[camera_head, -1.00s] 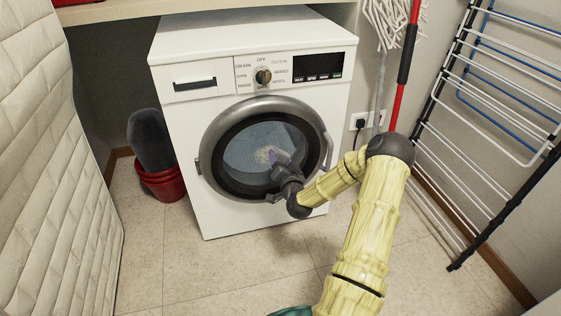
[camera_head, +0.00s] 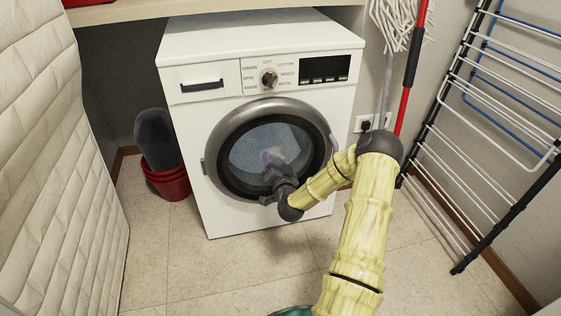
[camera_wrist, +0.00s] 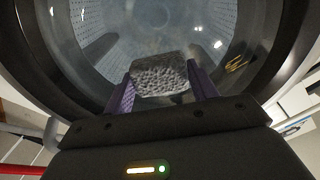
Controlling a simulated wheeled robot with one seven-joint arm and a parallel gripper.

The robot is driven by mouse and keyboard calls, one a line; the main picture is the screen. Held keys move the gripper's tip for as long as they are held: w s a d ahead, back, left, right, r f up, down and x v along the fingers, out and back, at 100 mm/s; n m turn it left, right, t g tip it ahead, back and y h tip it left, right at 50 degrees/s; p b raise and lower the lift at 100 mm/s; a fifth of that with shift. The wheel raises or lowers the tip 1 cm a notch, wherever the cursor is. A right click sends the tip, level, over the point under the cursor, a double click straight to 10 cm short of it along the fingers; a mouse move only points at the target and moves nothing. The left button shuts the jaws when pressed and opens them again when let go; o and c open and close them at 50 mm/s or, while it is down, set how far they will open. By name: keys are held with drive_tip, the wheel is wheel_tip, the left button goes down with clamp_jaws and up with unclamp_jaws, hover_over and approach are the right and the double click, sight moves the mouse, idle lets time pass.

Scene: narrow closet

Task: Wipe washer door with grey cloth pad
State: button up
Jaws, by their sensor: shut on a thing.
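The washer door (camera_head: 218,181) is a round porthole with a grey outer ring, a black inner ring and a glass window (camera_head: 250,150). It is shut on the front of the white washer (camera_head: 225,215). My gripper (camera_head: 272,160) is in front of the lower middle of the window. In the wrist view, its purple fingers (camera_wrist: 160,92) are shut on the grey cloth pad (camera_wrist: 160,75), which is speckled and roughly rectangular. The pad is against or very near the glass; I cannot tell if it touches. In the head view my gripper hides the pad. Pale smudges show on the glass.
A red bucket (camera_head: 167,184) with a dark grey object in it stands left of the washer. A drying rack (camera_head: 480,150) leans at the right, beside a mop and a red pole (camera_head: 403,95). A quilted white panel (camera_head: 60,170) fills the left side.

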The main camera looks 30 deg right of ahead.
sight(259, 153)
drive_tip(key=shift+w+a+r, duration=0.15)
drive_tip(key=shift+w+a, duration=0.05)
drive_tip(key=shift+a, duration=0.05)
drive_tip(key=shift+w+a, duration=0.25)
drive_tip(key=shift+a, duration=0.7)
drive_tip(key=shift+w+a, duration=0.25)
drive_tip(key=shift+a, duration=0.7)
drive_tip(key=shift+d+r+p, duration=0.15)
drive_tip(key=shift+r+p, duration=0.65)
drive_tip(key=shift+p, duration=0.2)
drive_tip(key=shift+a, duration=0.2)
drive_tip(key=shift+s+d, duration=0.25)
drive_tip(key=shift+d, duration=0.45)
drive_tip(key=shift+s+d, duration=0.2)
drive_tip(key=shift+d, duration=0.45)
drive_tip(key=shift+s+d, duration=0.25)
drive_tip(key=shift+d, duration=0.45)
